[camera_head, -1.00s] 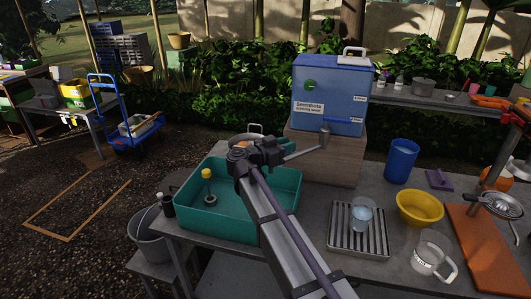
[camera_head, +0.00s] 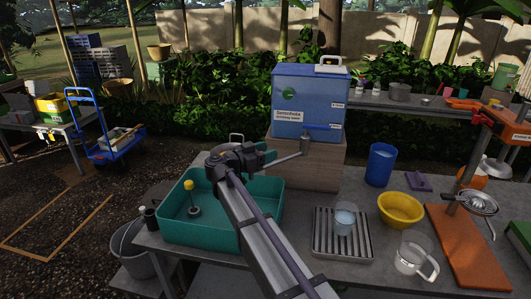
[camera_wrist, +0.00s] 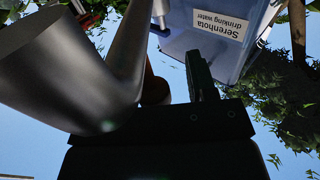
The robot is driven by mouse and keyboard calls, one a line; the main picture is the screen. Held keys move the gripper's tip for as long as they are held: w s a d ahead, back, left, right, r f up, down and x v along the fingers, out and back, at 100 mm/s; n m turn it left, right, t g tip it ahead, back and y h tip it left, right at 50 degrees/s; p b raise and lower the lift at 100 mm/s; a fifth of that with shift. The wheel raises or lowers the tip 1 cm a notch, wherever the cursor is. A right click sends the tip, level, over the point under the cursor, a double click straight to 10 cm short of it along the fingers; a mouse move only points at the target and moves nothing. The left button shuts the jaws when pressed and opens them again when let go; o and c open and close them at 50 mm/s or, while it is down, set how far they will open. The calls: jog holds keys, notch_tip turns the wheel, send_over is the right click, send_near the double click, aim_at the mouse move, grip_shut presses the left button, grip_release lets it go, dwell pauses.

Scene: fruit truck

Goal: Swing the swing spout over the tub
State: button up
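The swing spout (camera_head: 287,159) is a grey metal pipe. It runs from the front of the blue water dispenser (camera_head: 309,101) down and left, its end above the tub's right rim. The teal tub (camera_head: 212,238) stands on the table, with a yellow-topped item inside. My gripper (camera_head: 270,157) is at the spout's free end, close beside it. In the wrist view the spout (camera_wrist: 130,45) looms large at left, and one dark finger (camera_wrist: 200,75) stands to its right. The other finger is hidden, so I cannot tell whether the gripper grips the spout.
The dispenser stands on a wooden box (camera_head: 318,172). To the right are a blue cup (camera_head: 380,165), a yellow bowl (camera_head: 401,209), a drip tray (camera_head: 326,246) with a glass (camera_head: 345,220), and a clear jug (camera_head: 410,254). A grey bucket (camera_head: 135,252) stands left of the table.

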jog(key=v, duration=1.1)
